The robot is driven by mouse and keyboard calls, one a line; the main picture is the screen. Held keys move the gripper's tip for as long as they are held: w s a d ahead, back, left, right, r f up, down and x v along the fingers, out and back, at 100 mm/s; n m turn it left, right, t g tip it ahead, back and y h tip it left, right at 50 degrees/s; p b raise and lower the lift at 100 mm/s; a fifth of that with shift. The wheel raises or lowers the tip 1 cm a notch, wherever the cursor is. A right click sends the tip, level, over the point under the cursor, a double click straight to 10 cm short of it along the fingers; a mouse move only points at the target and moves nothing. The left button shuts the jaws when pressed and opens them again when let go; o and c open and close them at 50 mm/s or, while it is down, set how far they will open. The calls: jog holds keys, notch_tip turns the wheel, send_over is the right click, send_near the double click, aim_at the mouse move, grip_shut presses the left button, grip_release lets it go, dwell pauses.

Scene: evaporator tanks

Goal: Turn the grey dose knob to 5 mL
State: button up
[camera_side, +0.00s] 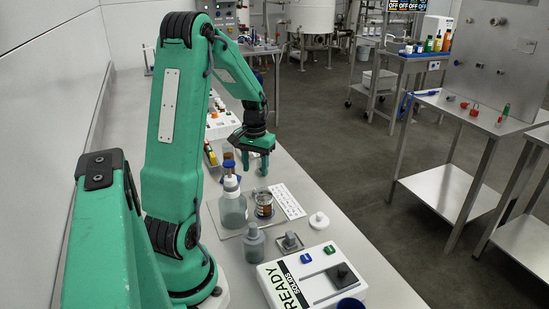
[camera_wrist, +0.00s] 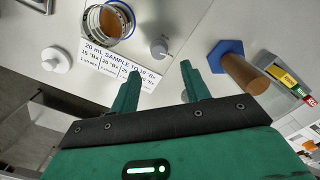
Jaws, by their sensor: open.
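A small round grey part (camera_wrist: 160,46), which looks like the dose knob, shows in the wrist view just beyond the far end of the printed card (camera_wrist: 118,62). I cannot read any scale or setting on it. In the side view I cannot pick it out for sure. A grey-bodied bottle (camera_side: 233,211) with a white top stands on a flat tray left of the glass vessel (camera_side: 263,206). My gripper (camera_side: 261,168) hangs above the bench, beyond the bottle. In the wrist view my gripper (camera_wrist: 160,80) has its two fingers apart with nothing between them, short of the grey part.
A brown cylinder on a blue hexagonal base (camera_wrist: 232,58) stands right of my fingers. The glass vessel (camera_wrist: 108,22) and a white lid-like part (camera_wrist: 56,60) are on the left. A small grey bottle (camera_side: 254,245), a grey block (camera_side: 290,242) and a white READY box (camera_side: 318,283) stand nearer the side camera.

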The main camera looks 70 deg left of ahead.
aim_at(256, 190)
jog(key=shift+w+a+f+n+g+h, duration=0.1)
jog(key=shift+w+a+n+g+h, duration=0.4)
jog(key=shift+a+n+g+h, duration=0.25)
jog(key=shift+w+a+f+n+g+h, duration=0.1)
jog(key=shift+w+a+n+g+h, duration=0.5)
jog(key=shift+a+n, duration=0.25)
jog(key=shift+s, duration=0.1)
jog(key=shift+w+d+x, duration=0.1)
jog(key=shift+d+x, duration=0.05)
jog(key=shift+x, duration=1.8)
jog(key=shift+w+d+x, duration=0.15)
jog(key=shift+x, duration=1.85)
jog(key=shift+r, duration=0.1)
jog(key=c, duration=1)
